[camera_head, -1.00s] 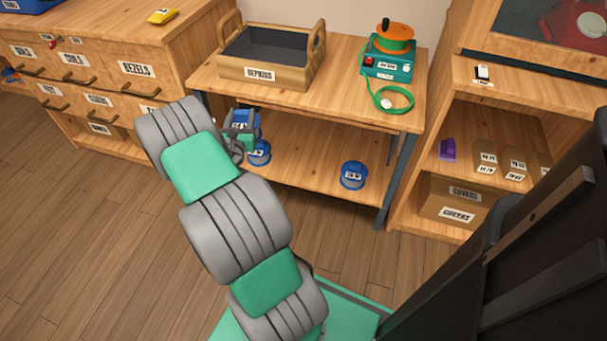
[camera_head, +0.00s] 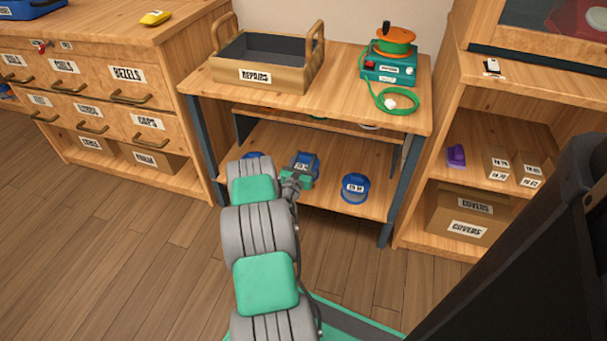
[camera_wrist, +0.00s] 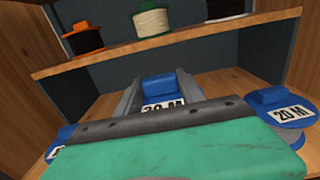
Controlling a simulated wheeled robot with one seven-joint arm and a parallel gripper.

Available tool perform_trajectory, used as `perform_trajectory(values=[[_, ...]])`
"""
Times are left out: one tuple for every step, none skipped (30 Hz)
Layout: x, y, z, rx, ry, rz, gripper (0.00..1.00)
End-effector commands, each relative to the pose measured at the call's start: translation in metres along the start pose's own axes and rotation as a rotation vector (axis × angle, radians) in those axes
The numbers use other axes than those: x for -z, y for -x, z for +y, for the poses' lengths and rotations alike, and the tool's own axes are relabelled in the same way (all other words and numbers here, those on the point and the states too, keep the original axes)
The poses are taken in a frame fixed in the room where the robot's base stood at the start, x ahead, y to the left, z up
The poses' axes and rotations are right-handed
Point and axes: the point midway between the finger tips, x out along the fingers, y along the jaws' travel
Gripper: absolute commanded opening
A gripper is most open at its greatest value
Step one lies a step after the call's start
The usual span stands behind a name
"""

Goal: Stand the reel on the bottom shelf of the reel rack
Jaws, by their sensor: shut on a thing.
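My gripper (camera_head: 300,174) is shut on a blue reel (camera_head: 309,160) with a white label. It is inside the lower part of the rack, over the bottom shelf (camera_head: 335,148). In the wrist view the reel (camera_wrist: 158,87) sits between the grey fingers, its lower part hidden behind my gripper's green body. Another blue reel (camera_head: 355,190) marked 20 M stands to the right on the bottom shelf. A third blue reel (camera_wrist: 57,144) shows partly at the left in the wrist view. I cannot tell whether the held reel touches the shelf.
An upper shelf (camera_wrist: 185,38) with several reels runs across behind the held reel. On the rack top are a REPAIRS crate (camera_head: 255,77) and a green device (camera_head: 388,67) with a cord. Drawers (camera_head: 130,97) stand left, shelving (camera_head: 485,112) right.

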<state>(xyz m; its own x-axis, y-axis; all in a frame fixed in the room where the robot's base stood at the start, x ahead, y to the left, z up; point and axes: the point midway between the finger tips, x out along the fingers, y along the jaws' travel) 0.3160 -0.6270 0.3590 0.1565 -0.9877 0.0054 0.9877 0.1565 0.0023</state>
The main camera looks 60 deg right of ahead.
Motion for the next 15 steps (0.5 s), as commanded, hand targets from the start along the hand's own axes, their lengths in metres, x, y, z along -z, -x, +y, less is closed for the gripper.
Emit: perform_trajectory(values=[[0.020,-0.007,0.002,0.002,0.000,0.001,0.00],[0.026,-0.011,0.004,0.002,0.000,0.002,0.00],[0.030,-0.016,0.006,0.002,0.001,0.000,0.00],[0.033,-0.019,0.008,0.001,0.000,0.001,0.00],[0.034,-0.021,0.009,0.001,0.001,0.000,0.00],[0.036,-0.023,0.010,0.001,0.001,0.000,0.00],[0.037,-0.025,0.011,0.001,0.001,0.000,0.00],[0.040,-0.026,0.012,0.001,0.001,0.001,0.00],[0.044,-0.029,0.013,0.001,0.001,0.001,0.00],[0.048,-0.031,0.014,0.001,0.001,0.001,0.00],[0.054,-0.032,0.015,0.001,0.002,0.003,0.00],[0.063,-0.031,0.015,0.001,0.003,0.004,0.00],[0.069,-0.031,0.015,0.001,0.003,0.004,0.00],[0.073,-0.031,0.015,0.001,0.003,0.004,0.00],[0.076,-0.031,0.015,0.001,0.002,0.002,0.00]])
